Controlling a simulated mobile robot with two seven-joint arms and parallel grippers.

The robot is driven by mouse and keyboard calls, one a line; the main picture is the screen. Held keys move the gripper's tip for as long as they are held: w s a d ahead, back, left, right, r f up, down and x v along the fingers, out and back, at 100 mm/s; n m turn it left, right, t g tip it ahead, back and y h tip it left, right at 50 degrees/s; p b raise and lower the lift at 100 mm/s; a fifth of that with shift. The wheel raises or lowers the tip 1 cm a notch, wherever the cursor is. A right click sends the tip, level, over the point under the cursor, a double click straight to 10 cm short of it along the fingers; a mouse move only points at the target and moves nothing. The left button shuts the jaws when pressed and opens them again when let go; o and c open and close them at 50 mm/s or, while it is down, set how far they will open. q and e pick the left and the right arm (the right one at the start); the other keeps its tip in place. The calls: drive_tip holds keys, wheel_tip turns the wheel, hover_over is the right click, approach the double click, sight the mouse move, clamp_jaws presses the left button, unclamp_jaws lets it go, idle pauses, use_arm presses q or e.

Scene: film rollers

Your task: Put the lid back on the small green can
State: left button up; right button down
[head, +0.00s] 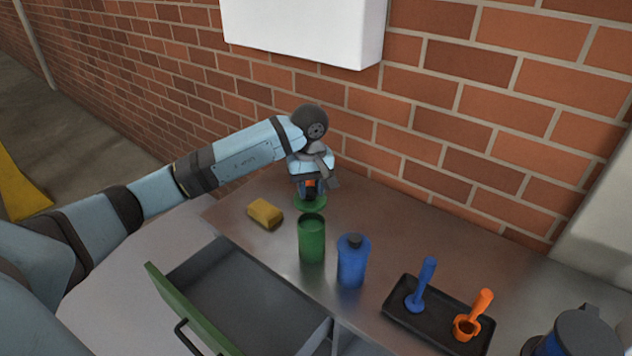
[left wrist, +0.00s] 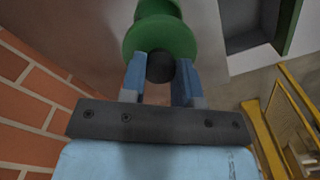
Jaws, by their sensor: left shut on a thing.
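The small green can (head: 312,240) stands upright and uncovered on the metal worktop. My left gripper (head: 311,188) is behind it, pointing down, with its fingers shut on the dark knob of the green lid (head: 310,203). In the left wrist view the knob (left wrist: 160,67) sits between the two blue fingers, with the round lid (left wrist: 160,36) level across them. The can (left wrist: 158,7) shows beyond the lid, cut by the top edge. The lid is apart from the can's rim; its exact height above the worktop is hard to tell. My right gripper is out of view.
A blue bottle (head: 352,261) stands right of the can, a yellow sponge (head: 265,213) left of it. A black tray (head: 440,322) holds blue and orange tools. An open drawer (head: 235,300) lies in front. The brick wall (head: 450,110) is close behind the gripper.

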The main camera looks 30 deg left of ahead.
sight(311, 204)
use_arm(q)
drive_tip(key=shift+w+f, duration=0.1)
drive_tip(key=shift+f, duration=0.6)
wheel_tip(311, 204, down, 2)
drive_tip(key=shift+f+b, duration=0.15)
drive_tip(key=shift+b, duration=0.6)
drive_tip(key=shift+f+b, duration=0.65)
drive_tip(key=shift+f, duration=0.6)
drive_tip(key=shift+b, duration=0.6)
drive_tip(key=shift+f+b, duration=0.15)
drive_tip(key=shift+b, duration=0.35)
idle(0.4)
